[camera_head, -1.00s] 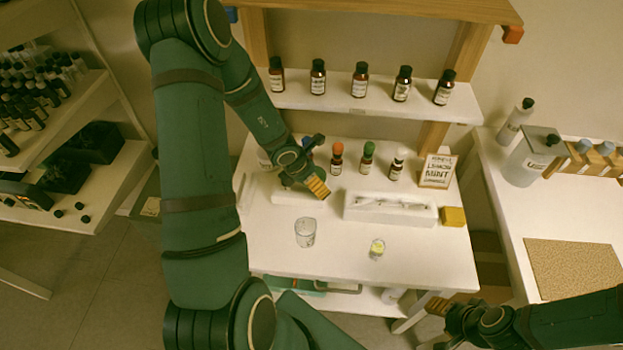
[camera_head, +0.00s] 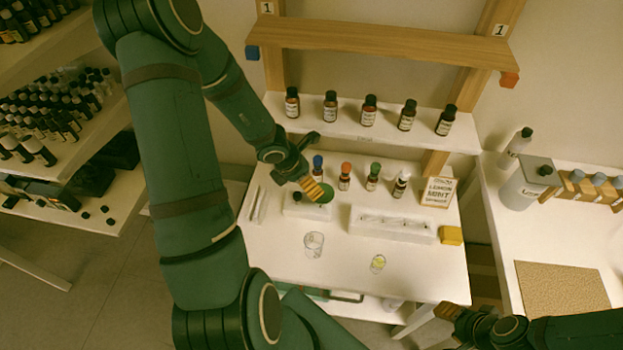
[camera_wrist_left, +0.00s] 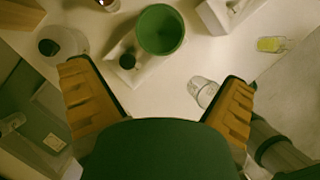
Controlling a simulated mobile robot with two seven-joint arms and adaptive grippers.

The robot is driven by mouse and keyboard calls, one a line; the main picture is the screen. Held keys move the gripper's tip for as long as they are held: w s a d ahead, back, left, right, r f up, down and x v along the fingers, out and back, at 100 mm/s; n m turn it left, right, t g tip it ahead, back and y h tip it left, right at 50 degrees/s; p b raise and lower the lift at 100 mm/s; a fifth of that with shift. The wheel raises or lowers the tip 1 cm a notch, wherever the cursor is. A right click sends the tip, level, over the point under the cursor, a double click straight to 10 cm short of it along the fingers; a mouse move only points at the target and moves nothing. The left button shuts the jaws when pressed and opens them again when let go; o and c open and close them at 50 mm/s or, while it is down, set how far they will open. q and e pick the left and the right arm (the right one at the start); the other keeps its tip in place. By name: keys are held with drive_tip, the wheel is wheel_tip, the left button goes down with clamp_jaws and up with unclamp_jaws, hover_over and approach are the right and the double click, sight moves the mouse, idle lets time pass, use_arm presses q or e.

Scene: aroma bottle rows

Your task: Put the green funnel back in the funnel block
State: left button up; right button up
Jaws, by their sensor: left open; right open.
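The green funnel (camera_head: 326,194) shows its wide round mouth at the right end of the small white funnel block (camera_head: 293,211). In the left wrist view the funnel (camera_wrist_left: 160,30) is upright over the white block (camera_wrist_left: 147,72); its stem is hidden, so I cannot see how deep it sits. A dark round piece (camera_wrist_left: 127,61) is beside it on the block. My left gripper (camera_head: 312,190) is open and empty, close to the funnel; its spread fingers (camera_wrist_left: 157,80) hold nothing. My right gripper (camera_head: 448,312) is open near the table's front right corner, away from the block.
A glass beaker (camera_head: 314,244) and a small glass with yellow liquid (camera_head: 377,264) stand in front. A white tray (camera_head: 392,226), a yellow block (camera_head: 451,235) and a sign card (camera_head: 438,192) are to the right. Several capped bottles (camera_head: 345,178) stand behind; more line the shelf (camera_head: 335,127).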

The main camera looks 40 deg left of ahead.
use_arm(q)
drive_tip(key=s+d+f+m, duration=0.1)
drive_tip(key=d+f+m, duration=0.1)
drive_tip(key=d+m, duration=0.6)
drive_tip(key=s+d+f+m+g+h, duration=0.1)
drive_tip(key=s+d+f+m, duration=0.1)
drive_tip(key=d+m, duration=0.7)
drive_tip(key=s+d+f+m+g+h, duration=0.1)
drive_tip(key=s+d+f+m, duration=0.1)
drive_tip(key=d+m, duration=0.7)
drive_tip(key=m, duration=0.4)
drive_tip(key=shift+f+m, duration=0.3)
drive_tip(key=shift+s+d, duration=0.1)
drive_tip(key=shift+s, duration=0.05)
